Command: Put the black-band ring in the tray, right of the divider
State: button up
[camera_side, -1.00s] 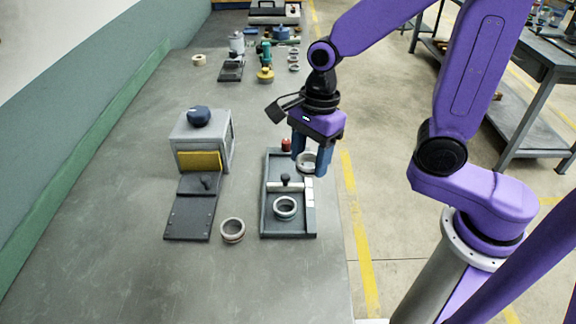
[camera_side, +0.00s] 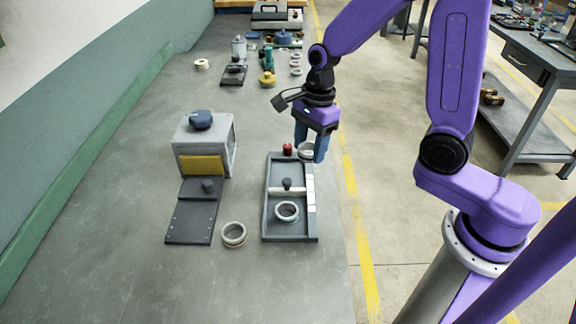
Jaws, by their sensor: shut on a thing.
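My gripper (camera_side: 310,150), with blue fingers, is shut on a pale ring (camera_side: 305,148) near the far end of the tray. A finger partly hides the ring, and I cannot make out its band colour. The shallow dark grey tray (camera_side: 289,239) lies on the bench below and nearer the camera, with a pale divider bar (camera_side: 277,190) across it. Another pale ring (camera_side: 287,211) lies in the tray's near part. A further ring (camera_side: 233,234) with a darker, brownish band sits on the bench left of the tray.
A black knob (camera_side: 287,183) stands at the divider, and a red knob (camera_side: 287,149) is by the tray's far end. Bench at the front is clear.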

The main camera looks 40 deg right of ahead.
jog(key=w+f, duration=0.1)
jog(key=f, duration=0.1)
jog(key=w+f, duration=0.2)
jog(key=w+a+f, duration=0.1)
jog(key=w+f, duration=0.1)
jog(key=shift+w, duration=0.15)
jog(key=shift+w+f, duration=0.2)
jog(key=shift+f, duration=1.5)
jog(key=shift+a+f, duration=0.1)
jog(key=shift+f, duration=0.05)
jog(key=o, duration=1.1)
notch_tip(320, 180, up, 12)
jog(key=d, duration=0.1)
jog(key=shift+d, duration=0.25)
